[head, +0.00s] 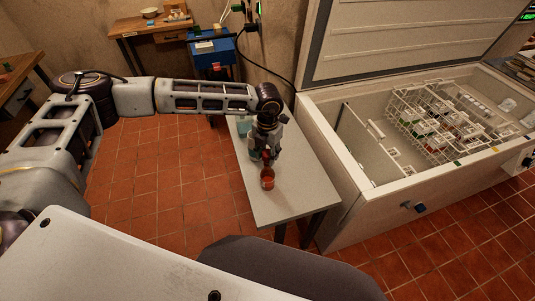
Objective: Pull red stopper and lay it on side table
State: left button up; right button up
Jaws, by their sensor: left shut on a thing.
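My left gripper (265,157) reaches down over the narrow grey side table (290,192) beside the open chest freezer. Its fingers are shut, and a little dark red shows between them, which looks like the red stopper (267,157). Directly below the fingertips stands a small orange-red jar (267,181) on the table. I cannot tell whether the stopper still touches the jar, as the fingers hide the join. My right gripper is out of view.
A teal object (243,127) stands at the table's far end. The table's near end is clear. The open chest freezer (350,195) on the right holds white wire baskets (432,105). A blue cabinet (212,52) and a wooden desk (150,27) stand behind.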

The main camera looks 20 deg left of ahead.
aim_at(268, 153)
pick_arm(q)
jog(key=shift+r, duration=0.55)
jog(key=shift+r+p, duration=0.3)
jog(key=shift+r+p, duration=0.3)
jog(key=shift+r, duration=0.5)
jog(key=shift+r+p, duration=0.35)
jog(key=shift+r, duration=0.75)
